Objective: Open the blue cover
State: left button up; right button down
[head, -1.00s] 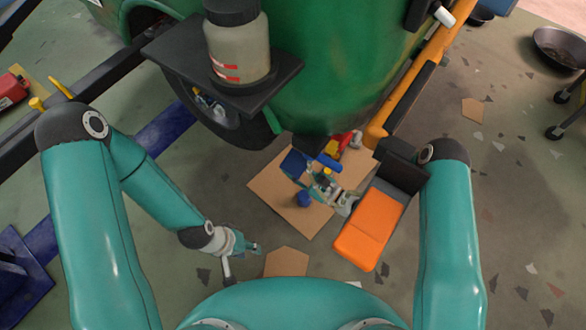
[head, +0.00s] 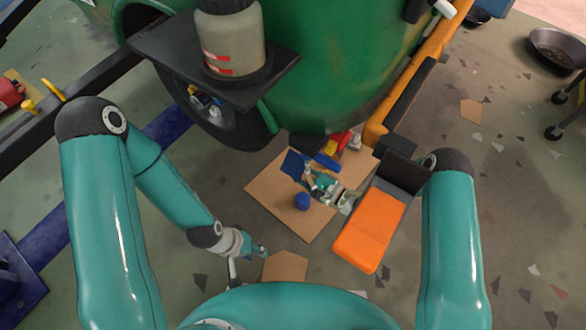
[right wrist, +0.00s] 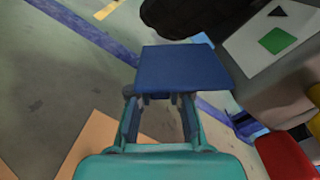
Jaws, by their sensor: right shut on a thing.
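A flat blue panel, which looks like the blue cover (head: 292,164), shows at the tips of my right gripper (head: 308,174) in the head view. In the right wrist view the blue cover (right wrist: 183,68) lies across the fingertips of my right gripper (right wrist: 160,105), with a finger at each side below it. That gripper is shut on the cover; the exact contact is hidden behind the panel. My left gripper (head: 262,252) hangs low, apart from the cover, near the cardboard's lower left. It is too small to tell its jaws.
A cardboard sheet (head: 275,195) on the floor holds a round blue object (head: 302,201), a blue bar (head: 327,162) and a red object (head: 339,141). A large green body with a wheel (head: 235,125) stands above, with a jar (head: 232,45) on a dark shelf.

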jog(key=c, duration=1.2)
grip_release()
jog(key=shift+f, duration=0.25)
jog(key=shift+o, duration=0.6)
jog(key=shift+r, duration=0.1)
jog(key=v, duration=1.2)
jog(key=shift+s, duration=0.1)
